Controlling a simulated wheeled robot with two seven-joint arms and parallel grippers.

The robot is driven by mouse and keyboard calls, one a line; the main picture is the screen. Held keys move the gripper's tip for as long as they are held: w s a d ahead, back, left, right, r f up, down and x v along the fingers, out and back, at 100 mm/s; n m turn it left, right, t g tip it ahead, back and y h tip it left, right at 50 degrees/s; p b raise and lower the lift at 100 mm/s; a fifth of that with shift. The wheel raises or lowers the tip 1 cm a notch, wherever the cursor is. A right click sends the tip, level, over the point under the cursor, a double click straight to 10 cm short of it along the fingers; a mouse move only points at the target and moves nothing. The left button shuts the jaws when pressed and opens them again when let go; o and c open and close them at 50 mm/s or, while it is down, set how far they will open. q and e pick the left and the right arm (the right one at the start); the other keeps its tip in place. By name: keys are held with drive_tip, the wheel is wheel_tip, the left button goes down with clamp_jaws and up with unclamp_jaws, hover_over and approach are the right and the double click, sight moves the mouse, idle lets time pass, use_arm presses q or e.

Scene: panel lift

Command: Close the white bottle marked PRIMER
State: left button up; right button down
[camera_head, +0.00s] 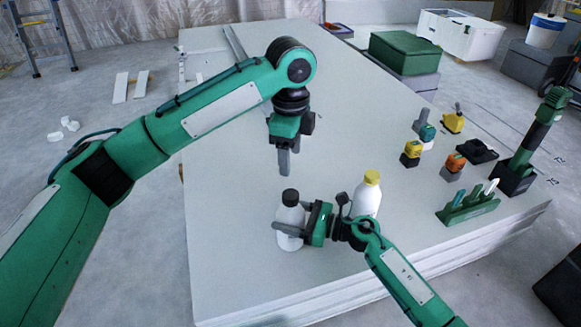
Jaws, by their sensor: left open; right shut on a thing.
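A white bottle with a black cap (290,215) stands near the front of the stacked panels (235,262). My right gripper (286,229) is shut on this bottle's body, coming from the right. The black cap (290,197) sits at the bottle's top; I cannot tell how tightly. A second white bottle with a yellow cap (367,197) stands to the right, behind my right wrist, partly hidden by it. I cannot read PRIMER on either bottle. My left gripper (283,170) is open and empty, pointing down above and slightly left of the black cap, apart from it.
Yellow, orange and green tools (453,163) stand on the panels at the right. A green rack (468,207) and a tall green tool in a black holder (515,177) are near the right edge. A green case (404,52) is at the back.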

use_arm(q)
drive_tip(key=shift+r, duration=0.35)
use_arm(e)
drive_tip(key=shift+c, duration=1.2)
unclamp_jaws()
use_arm(q)
wheel_tip(320, 180, up, 3)
drive_tip(key=p, duration=0.3)
use_arm(e)
drive_tip(key=v, duration=1.4)
drive_tip(key=shift+a+r, duration=0.1)
